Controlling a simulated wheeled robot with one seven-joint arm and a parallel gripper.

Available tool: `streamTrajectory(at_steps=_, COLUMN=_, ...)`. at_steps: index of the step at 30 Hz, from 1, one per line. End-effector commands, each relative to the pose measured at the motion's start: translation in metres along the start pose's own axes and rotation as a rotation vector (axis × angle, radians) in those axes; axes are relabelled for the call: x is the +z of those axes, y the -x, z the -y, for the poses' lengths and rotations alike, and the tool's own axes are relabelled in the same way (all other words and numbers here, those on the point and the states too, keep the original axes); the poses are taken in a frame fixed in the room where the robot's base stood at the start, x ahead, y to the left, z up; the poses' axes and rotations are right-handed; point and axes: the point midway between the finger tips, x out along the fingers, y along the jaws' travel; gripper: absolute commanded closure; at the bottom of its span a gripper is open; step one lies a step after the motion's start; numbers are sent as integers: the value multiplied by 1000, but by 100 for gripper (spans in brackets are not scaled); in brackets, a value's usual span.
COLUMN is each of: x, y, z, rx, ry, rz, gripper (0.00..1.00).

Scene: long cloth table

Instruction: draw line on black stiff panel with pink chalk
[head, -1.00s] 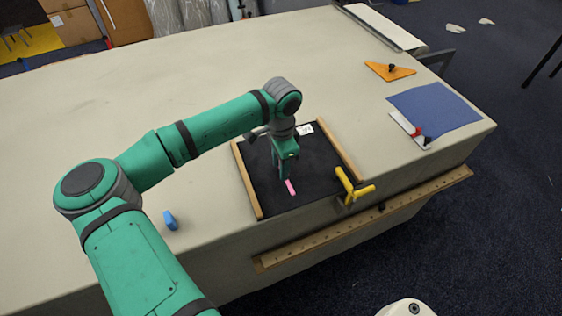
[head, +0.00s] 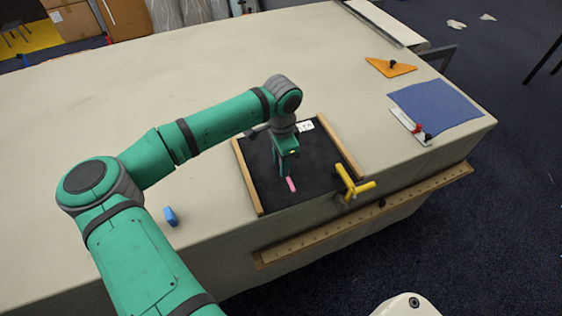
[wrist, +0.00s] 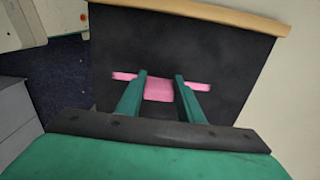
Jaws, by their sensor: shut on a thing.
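The black stiff panel (head: 315,170) lies flat near the table's front edge, with a wooden strip along each side. My gripper (head: 287,175) is over its middle, pointing down. In the wrist view its two green fingers (wrist: 159,80) are shut on a pink chalk (wrist: 158,92), whose wide block shows between them. A thin pink strip (wrist: 201,86) reaches out past both fingers over the black surface. I cannot tell whether this strip is a drawn mark or part of the chalk. In the head view, pink shows just below the fingertips; the gripper hides the panel behind it.
A yellow clamp (head: 352,187) stands at the panel's right front corner. A blue cloth (head: 437,106), an orange triangle (head: 390,67) and a white tool (head: 408,126) lie to the right. The table's left half is mostly clear.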

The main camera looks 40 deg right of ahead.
Motion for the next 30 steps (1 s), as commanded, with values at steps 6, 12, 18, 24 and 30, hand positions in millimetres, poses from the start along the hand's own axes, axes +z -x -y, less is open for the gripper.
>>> streamTrajectory(at_steps=6, x=0, y=-3, z=0, rx=1, ry=0, rz=-1, gripper=84)
streamTrajectory(at_steps=12, x=0, y=-6, z=0, rx=1, ry=0, rz=-1, gripper=84)
streamTrajectory(at_steps=18, x=0, y=-7, z=0, rx=0, ry=0, rz=0, gripper=84)
streamTrajectory(at_steps=24, x=0, y=-6, z=4, rx=0, ry=1, rz=0, gripper=84)
streamTrajectory(at_steps=30, x=0, y=-6, z=12, rx=0, ry=1, rz=0, gripper=84)
